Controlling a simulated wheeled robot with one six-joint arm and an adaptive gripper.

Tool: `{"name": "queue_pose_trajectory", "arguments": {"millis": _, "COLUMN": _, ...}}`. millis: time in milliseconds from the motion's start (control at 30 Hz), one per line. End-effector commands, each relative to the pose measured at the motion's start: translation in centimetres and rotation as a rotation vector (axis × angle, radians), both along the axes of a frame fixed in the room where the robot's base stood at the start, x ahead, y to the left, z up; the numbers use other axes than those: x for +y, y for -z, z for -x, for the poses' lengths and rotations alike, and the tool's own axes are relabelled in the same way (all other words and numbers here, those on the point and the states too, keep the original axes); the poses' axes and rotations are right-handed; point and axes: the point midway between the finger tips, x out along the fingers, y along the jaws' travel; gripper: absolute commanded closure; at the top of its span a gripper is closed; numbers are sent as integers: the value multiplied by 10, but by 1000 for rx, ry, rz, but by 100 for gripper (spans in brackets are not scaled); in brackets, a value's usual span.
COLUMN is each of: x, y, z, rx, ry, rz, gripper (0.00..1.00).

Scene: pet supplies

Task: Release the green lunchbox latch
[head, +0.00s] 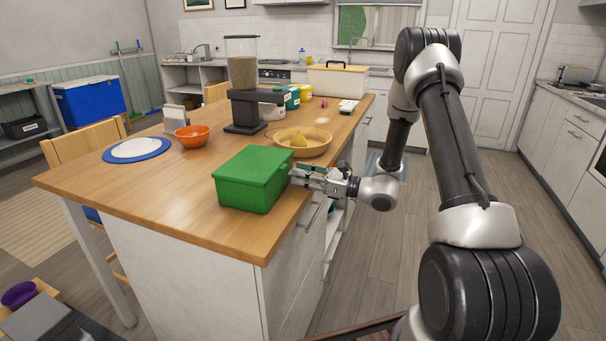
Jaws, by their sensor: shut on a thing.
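The green lunchbox (248,182) sits near the right front corner of the wooden-topped island (140,205), with its lid down. My gripper (297,175) reaches in from the right and is at the lunchbox's right side, its fingertips against or very near that side just below the lid. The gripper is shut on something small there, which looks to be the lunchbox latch. The latch itself is hidden by the fingers and too small to make out.
A yellow bowl (318,146) with fruit stands just behind the lunchbox, close to my gripper. A dark feeder or grinder (243,105), an orange bowl (192,137) and a blue-rimmed plate (136,149) stand farther back. The island's left front top is clear.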

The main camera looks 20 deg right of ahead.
Motion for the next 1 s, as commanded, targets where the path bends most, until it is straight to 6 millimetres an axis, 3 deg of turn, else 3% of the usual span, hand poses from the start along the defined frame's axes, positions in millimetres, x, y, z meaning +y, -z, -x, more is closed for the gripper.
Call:
{"name": "queue_pose_trajectory", "arguments": {"millis": 200, "x": 1, "y": 7, "z": -1, "rx": -78, "ry": 2, "rz": -121, "gripper": 99}}
{"name": "queue_pose_trajectory", "arguments": {"millis": 567, "x": 0, "y": 7, "z": -1, "rx": -93, "ry": 3, "rz": -139, "gripper": 99}}
{"name": "queue_pose_trajectory", "arguments": {"millis": 600, "x": 0, "y": 7, "z": -1, "rx": -93, "ry": 3, "rz": -139, "gripper": 68}}
{"name": "queue_pose_trajectory", "arguments": {"millis": 700, "x": 0, "y": 7, "z": -1, "rx": -92, "ry": 3, "rz": -139, "gripper": 52}}
{"name": "queue_pose_trajectory", "arguments": {"millis": 1000, "x": 0, "y": 7, "z": 0, "rx": -92, "ry": 3, "rz": -138, "gripper": 52}}
